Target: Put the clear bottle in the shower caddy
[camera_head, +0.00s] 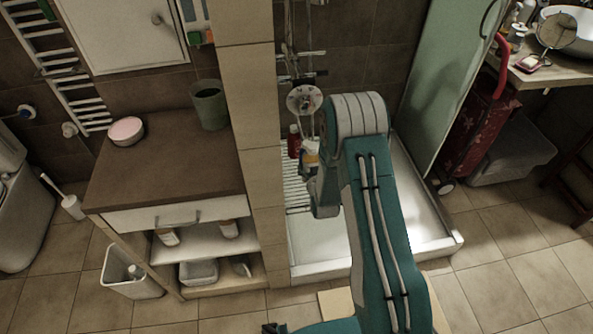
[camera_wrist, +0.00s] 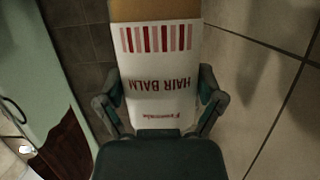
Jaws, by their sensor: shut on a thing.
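My gripper (camera_wrist: 158,110) is shut on a bottle (camera_wrist: 160,65) with a white label reading "HAIR BALM" and red and pink stripes. Its tan end shows at the top of the wrist view, and the lettering is upside down there. In the head view a small white and orange part of the bottle (camera_head: 311,155) shows beside my arm, inside the shower area. My fingers are mostly hidden there. A white slatted rack (camera_head: 296,190) is just left of my wrist, partly hidden; I cannot tell whether it is the shower caddy.
A red bottle (camera_head: 294,141) stands close behind the held bottle. A tiled wall edge (camera_head: 263,150) is at the left, with a brown-topped cabinet (camera_head: 170,160) beyond it. A green glass panel (camera_head: 435,85) bounds the right. The white shower tray (camera_head: 318,243) is below.

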